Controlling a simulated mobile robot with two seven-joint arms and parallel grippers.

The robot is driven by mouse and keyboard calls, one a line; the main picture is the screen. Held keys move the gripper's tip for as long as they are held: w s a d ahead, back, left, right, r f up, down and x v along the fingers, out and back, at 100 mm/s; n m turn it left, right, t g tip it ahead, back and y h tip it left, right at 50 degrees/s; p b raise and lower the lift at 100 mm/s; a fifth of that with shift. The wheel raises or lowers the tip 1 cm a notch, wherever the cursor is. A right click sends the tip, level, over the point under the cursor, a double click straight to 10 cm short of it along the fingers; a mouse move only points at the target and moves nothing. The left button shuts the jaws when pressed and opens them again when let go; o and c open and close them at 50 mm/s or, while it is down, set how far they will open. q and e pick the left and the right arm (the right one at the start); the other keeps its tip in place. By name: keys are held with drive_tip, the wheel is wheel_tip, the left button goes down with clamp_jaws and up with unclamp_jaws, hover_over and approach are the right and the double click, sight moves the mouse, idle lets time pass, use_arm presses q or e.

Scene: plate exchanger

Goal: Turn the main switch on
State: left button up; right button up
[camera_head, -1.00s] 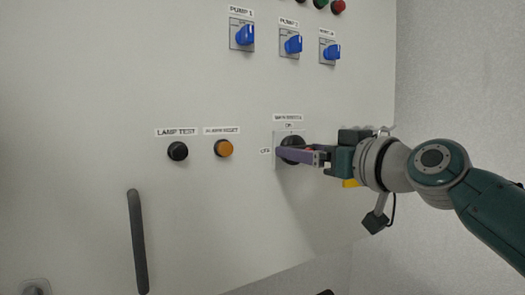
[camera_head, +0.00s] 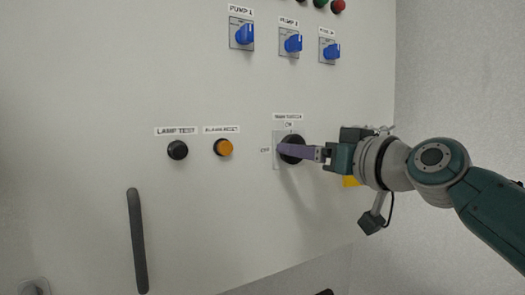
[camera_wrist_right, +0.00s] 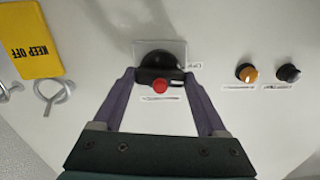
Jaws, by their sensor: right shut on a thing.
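The main switch (camera_head: 291,141) is a black rotary knob on a pale square plate, with ON marked above and OFF at its left. In the right wrist view the knob (camera_wrist_right: 158,61) shows a dark bar and a red piece at its front. My right gripper (camera_head: 291,151) reaches it from the right. Its two purple fingers (camera_wrist_right: 159,78) are shut on the knob, one at each side. In the head view a finger covers part of the knob, so its exact angle is hard to read. My left gripper is not in view.
The black lamp test button (camera_head: 177,150) and orange alarm reset button (camera_head: 223,147) are left of the switch. Blue pump selectors (camera_head: 243,35) are above. A dark door handle (camera_head: 137,240) is lower left. A yellow KEEP OFF tag (camera_wrist_right: 34,50) hangs beside the switch.

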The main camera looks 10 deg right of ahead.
drive_tip(key=m, duration=0.8)
drive_tip(key=shift+d, duration=0.1)
drive_tip(key=m+p, duration=0.1)
drive_tip(key=m, duration=0.5)
drive_tip(key=shift+m+p, duration=0.5)
drive_tip(key=shift+m, duration=0.8)
drive_tip(key=shift+f, duration=0.1)
drive_tip(key=o, duration=1.3)
